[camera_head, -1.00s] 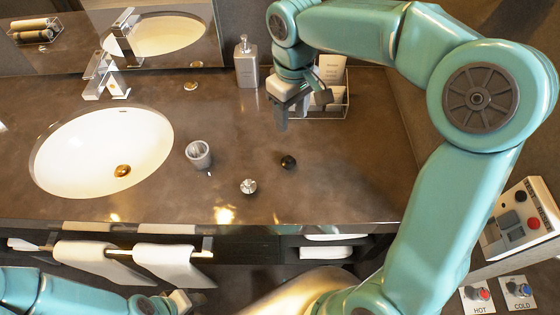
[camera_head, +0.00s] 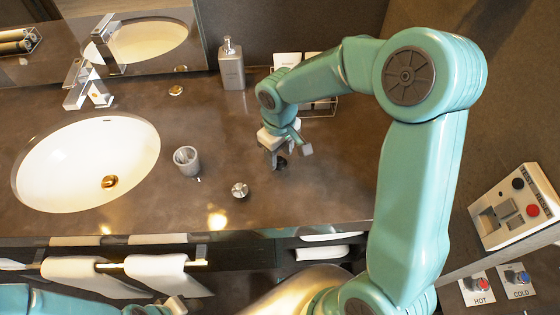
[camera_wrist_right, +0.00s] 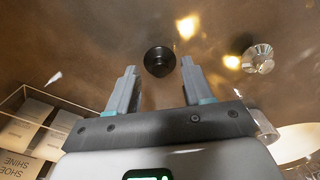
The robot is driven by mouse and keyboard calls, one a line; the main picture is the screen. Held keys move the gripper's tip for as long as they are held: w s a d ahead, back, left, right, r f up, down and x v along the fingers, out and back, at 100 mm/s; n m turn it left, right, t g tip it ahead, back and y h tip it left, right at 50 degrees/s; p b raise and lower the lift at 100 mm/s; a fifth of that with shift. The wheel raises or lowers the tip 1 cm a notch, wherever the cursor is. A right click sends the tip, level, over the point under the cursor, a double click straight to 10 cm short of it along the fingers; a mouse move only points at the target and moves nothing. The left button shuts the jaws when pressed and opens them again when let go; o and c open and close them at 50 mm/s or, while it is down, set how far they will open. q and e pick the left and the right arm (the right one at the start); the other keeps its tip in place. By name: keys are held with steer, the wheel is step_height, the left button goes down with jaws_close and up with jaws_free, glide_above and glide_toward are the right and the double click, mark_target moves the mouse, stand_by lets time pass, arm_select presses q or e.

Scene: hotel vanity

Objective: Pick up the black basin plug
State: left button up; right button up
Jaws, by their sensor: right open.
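The black basin plug (camera_head: 281,163) lies on the brown counter, to the right of the basin. It is partly hidden by my right gripper (camera_head: 287,158) in the head view. In the right wrist view the round black plug (camera_wrist_right: 159,61) shows whole, just beyond the fingertips and centred between them. My right gripper (camera_wrist_right: 159,76) is open and empty, with a finger on either side of the gap. Part of my left gripper (camera_head: 175,306) shows at the bottom left, below the counter edge; its jaws cannot be made out.
A chrome plug-like piece (camera_head: 240,190) and a grey cup (camera_head: 187,160) stand left of the black plug. A clear tray (camera_head: 322,106) and a soap bottle (camera_head: 231,66) are behind. The white basin (camera_head: 85,160) is at left. The counter right of the plug is clear.

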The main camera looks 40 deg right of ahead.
mark_target(278, 158)
steer(key=f, duration=0.3)
steer(key=shift+w+f, duration=0.25)
steer(key=shift+w, duration=0.05)
steer(key=shift+s, duration=0.15)
steer(key=shift+s+r, duration=0.1)
steer(key=shift+c, duration=1.2)
steer(key=shift+a, duration=0.1)
steer(key=c, duration=0.5)
